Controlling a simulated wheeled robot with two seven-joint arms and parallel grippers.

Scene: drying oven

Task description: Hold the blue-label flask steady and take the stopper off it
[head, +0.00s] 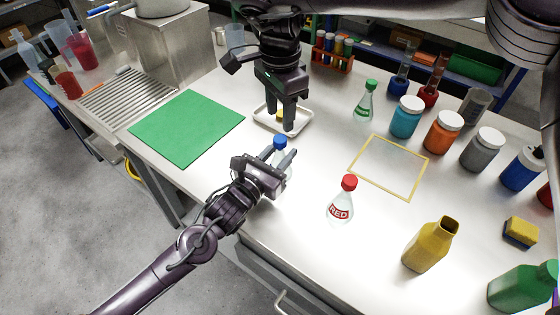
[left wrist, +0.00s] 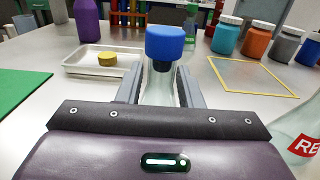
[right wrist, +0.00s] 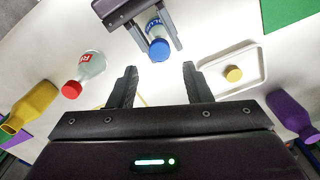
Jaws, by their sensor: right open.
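The blue-label flask, a clear flask (right wrist: 155,27), has a blue stopper (head: 280,142) seated in its neck; the stopper also shows in the left wrist view (left wrist: 165,44) and the right wrist view (right wrist: 159,49). My left gripper (head: 281,160) has one finger on each side of the flask and appears closed on it below the stopper. The flask stands on the table, partly hidden by the fingers in the head view. My right gripper (head: 281,124) is open and empty, pointing down above and behind the flask; its fingers (right wrist: 160,82) are wide apart, clear of the stopper.
A white tray (head: 301,124) with a yellow disc stands behind the flask, beside a green mat (head: 190,127). A red-stoppered flask (head: 342,205), a yellow bottle (head: 427,250) and a yellow-outlined square (head: 389,167) lie to the right. A purple bottle (right wrist: 290,112) stands past the tray.

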